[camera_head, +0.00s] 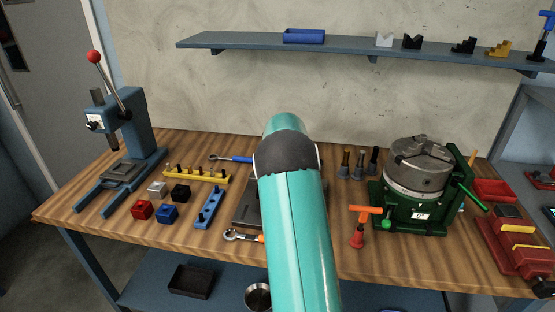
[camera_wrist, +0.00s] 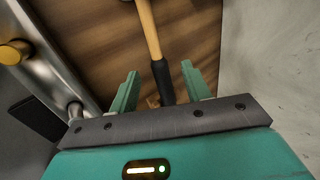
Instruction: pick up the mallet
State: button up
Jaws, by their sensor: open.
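In the wrist view the mallet's wooden handle (camera_wrist: 149,30) comes down from the top edge and ends in a black grip (camera_wrist: 163,82). My gripper (camera_wrist: 160,78) is open, with one teal finger on each side of the black grip. I see a gap between the grip and each finger, so they look apart. The mallet's head is not clearly visible at the top of the wrist view. In the head view my own arm covers the middle of the bench, and I cannot make out the mallet or my gripper there.
A metal fixture with a brass-coloured knob (camera_wrist: 14,52) stands close on the left in the wrist view. On the wooden bench (camera_head: 100,200) are an arbor press (camera_head: 133,125), a green rotary table (camera_head: 415,190) and an orange-handled tool (camera_head: 360,225). A wall shelf (camera_head: 350,52) runs behind.

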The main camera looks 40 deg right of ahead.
jog(key=x, duration=0.4)
jog(key=shift+s, duration=0.1)
grip_shut()
jog(key=shift+r, duration=0.1)
